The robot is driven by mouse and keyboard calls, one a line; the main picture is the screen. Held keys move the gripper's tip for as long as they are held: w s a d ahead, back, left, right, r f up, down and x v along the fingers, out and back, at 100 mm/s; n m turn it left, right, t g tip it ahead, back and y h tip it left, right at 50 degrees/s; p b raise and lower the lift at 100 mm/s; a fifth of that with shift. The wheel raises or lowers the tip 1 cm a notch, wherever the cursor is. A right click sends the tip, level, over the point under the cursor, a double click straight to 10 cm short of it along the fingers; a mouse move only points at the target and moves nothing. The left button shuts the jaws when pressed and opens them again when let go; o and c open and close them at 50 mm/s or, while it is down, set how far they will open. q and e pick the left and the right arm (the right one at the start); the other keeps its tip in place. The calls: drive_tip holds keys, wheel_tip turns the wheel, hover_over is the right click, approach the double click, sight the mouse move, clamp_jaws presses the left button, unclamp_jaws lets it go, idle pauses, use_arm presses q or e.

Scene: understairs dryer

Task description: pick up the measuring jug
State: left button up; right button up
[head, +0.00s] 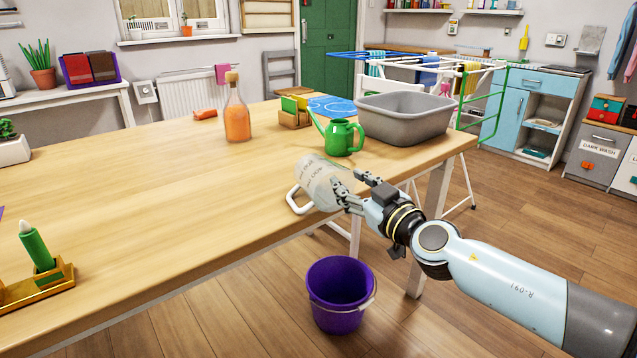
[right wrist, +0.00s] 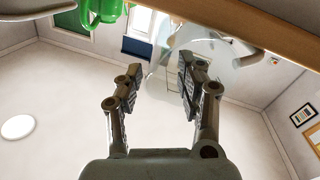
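The measuring jug (head: 322,180) is clear, with faint markings and a white handle (head: 297,200) on its left. It looks tilted, at the table's near edge. In the head view my right gripper (head: 357,183) is at its right side, one finger overlapping the jug. In the right wrist view the fingers of the gripper (right wrist: 160,70) stand apart, with no clear grip on anything between them. The jug (right wrist: 222,50) shows there behind the right-hand finger. I cannot tell whether they touch. My left gripper is not in view.
A green watering can (head: 341,137) and a grey basin (head: 404,118) stand behind the jug on the wooden table (head: 160,190). An orange bottle (head: 237,115) stands further left. A purple bucket (head: 338,297) is on the floor below the edge. The table's middle is clear.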

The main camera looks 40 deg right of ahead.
drive_tip(key=w, duration=0.6)
drive_tip(key=shift+w+d, duration=0.4)
clamp_jaws()
